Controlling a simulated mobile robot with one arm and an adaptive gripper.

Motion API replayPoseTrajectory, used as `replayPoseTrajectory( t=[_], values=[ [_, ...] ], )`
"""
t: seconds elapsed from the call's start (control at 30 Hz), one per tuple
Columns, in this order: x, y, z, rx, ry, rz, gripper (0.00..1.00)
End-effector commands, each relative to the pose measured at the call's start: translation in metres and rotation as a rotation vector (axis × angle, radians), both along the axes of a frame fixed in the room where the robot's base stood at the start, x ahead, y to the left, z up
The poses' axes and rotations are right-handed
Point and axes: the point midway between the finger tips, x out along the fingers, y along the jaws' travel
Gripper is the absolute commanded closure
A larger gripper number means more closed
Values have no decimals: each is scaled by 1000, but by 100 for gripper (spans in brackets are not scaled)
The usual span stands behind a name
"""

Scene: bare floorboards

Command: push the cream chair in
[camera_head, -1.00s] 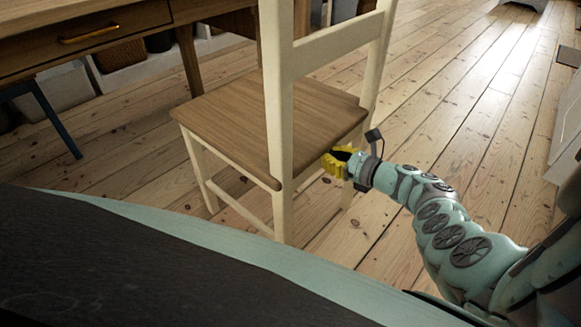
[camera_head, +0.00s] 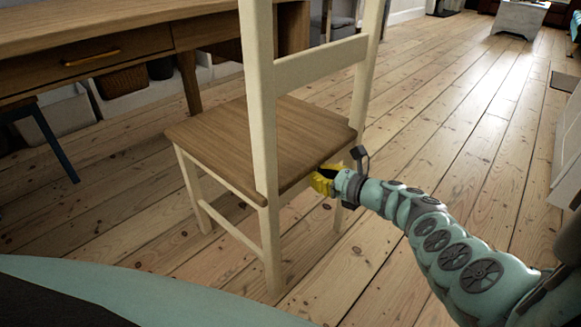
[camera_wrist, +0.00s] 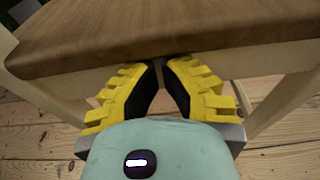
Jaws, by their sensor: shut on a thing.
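The cream chair (camera_head: 262,110) has a brown wooden seat and stands upright on the floorboards, its back towards me. Its seat also shows in the wrist view (camera_wrist: 170,35). The wooden desk (camera_head: 140,45) with a drawer stands beyond it at the upper left; the seat is out in front of the desk. My gripper (camera_head: 318,182) has yellow fingers and meets the rear edge of the seat, between the back posts. In the wrist view, my gripper (camera_wrist: 162,65) is shut on the rail under the seat edge; the exact contact is partly hidden.
A blue leg (camera_head: 52,140) stands under the desk at the left. Storage boxes (camera_head: 60,112) and a basket (camera_head: 122,82) sit beneath the desk. A white cabinet (camera_head: 570,145) is at the right edge. The floor right of the chair is clear.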

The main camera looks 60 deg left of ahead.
Motion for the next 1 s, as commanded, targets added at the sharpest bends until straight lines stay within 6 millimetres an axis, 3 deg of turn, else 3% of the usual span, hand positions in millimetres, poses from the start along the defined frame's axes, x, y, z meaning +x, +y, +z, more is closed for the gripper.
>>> replayPoseTrajectory(
  t=[0.17, 0.53, 1.0],
  values=[
    [-2, -2, 7, 12, 4, 7, 100],
    [7, -27, 7, 12, 1, 4, 100],
    [15, -28, 0, 8, -1, 0, 100]
  ],
)
